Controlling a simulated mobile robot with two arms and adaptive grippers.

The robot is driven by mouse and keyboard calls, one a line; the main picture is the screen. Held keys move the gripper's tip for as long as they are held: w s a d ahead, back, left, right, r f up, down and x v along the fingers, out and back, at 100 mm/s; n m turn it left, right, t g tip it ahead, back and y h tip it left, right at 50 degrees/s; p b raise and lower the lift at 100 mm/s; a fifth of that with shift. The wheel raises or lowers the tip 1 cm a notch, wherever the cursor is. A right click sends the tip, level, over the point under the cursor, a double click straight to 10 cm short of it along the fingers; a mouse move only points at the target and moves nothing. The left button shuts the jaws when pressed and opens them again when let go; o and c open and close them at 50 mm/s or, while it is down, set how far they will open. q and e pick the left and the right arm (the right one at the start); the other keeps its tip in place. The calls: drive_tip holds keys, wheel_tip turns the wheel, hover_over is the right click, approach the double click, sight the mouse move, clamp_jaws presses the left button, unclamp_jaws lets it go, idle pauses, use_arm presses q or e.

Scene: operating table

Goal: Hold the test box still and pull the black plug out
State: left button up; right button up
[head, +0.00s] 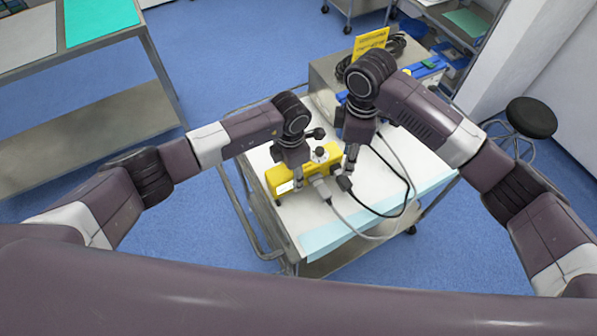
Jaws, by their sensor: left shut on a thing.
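The yellow test box (272,180) stands on the white top of a cart. My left gripper (296,180) comes down over the box and is shut on it. A grey plug (319,187) with a grey cable is at the box's right front. A black cable (405,180) loops over the cart top, with one end near my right gripper (347,176). My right gripper is low over the cart, just right of the box. The black plug cannot be made out clearly, and whether the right fingers are apart or hold it is unclear.
The cart (313,240) has a pale blue strip along its front edge. Behind my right arm stands a metal case (325,75) with a yellow sign (370,42) and coiled black cable. A black stool (531,117) is at the right. Blue floor lies open to the left.

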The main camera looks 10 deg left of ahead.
sight(350, 190)
drive_tip(key=shift+o, duration=0.3)
drive_tip(key=m, duration=0.2)
drive_tip(key=s+m, duration=0.1)
drive_tip(key=m, duration=0.1)
drive_tip(key=d+r+m, duration=0.1)
drive_tip(key=shift+s+m, duration=0.35)
drive_tip(key=shift+m, duration=0.05)
drive_tip(key=f+m, duration=0.1)
drive_tip(key=f, duration=0.2)
drive_tip(key=f+m, duration=0.2)
drive_tip(key=f, duration=0.2)
drive_tip(key=s+d+f+m, duration=0.1)
drive_tip(key=f+m, duration=0.1)
drive_tip(key=f, duration=0.2)
drive_tip(key=shift+s+f, duration=0.1)
drive_tip(key=shift+f, duration=0.05)
drive_tip(key=shift+c, duration=0.6)
clamp_jaws()
